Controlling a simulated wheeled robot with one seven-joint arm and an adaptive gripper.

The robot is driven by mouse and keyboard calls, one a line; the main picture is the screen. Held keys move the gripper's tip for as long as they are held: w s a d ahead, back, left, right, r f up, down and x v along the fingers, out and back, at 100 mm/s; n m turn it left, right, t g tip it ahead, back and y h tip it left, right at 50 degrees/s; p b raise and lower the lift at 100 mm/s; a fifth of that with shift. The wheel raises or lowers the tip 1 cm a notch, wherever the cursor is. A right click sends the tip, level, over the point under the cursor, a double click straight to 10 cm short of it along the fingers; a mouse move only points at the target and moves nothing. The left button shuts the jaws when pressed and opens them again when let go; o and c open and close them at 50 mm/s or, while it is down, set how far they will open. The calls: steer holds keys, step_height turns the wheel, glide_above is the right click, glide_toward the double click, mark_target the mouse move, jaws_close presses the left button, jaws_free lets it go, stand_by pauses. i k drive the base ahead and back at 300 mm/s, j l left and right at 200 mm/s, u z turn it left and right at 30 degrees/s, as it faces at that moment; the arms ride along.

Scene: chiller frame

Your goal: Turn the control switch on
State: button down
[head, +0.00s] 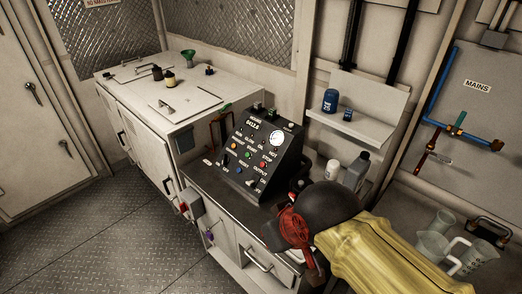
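A black sloped control panel (262,150) stands on a dark bench top, with a round gauge, coloured buttons and small white labels. Labels near its lower edge appear to read OFF and ON. The control switch is too small to make out clearly among these controls. My arm, in a yellow sleeve with a dark rounded joint, reaches in from the lower right. My gripper (291,226) is at its end, in front of and just right of the panel's lower part, with red parts showing. Its fingertips are not clear, and I see nothing held in it.
A white chest cabinet (180,95) with small bottles and a green funnel stands behind left. A wall shelf (357,121) holds a blue can. A white bottle (333,169) and grey jug (356,172) stand right of the panel. Clear jugs are at lower right. The floor at left is free.

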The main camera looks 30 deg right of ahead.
mark_target(225, 159)
steer(key=i+j+z, duration=0.1)
steer(key=i+j, duration=0.15)
steer(key=i+j+z, duration=0.15)
steer(key=j, duration=0.2)
steer(key=i+j+z, duration=0.1)
steer(key=i+j, duration=0.2)
steer(key=i+j+z, duration=0.15)
steer(key=j, duration=0.25)
steer(key=i+j+z, duration=0.1)
steer(key=i+j, duration=0.15)
steer(key=j, duration=0.1)
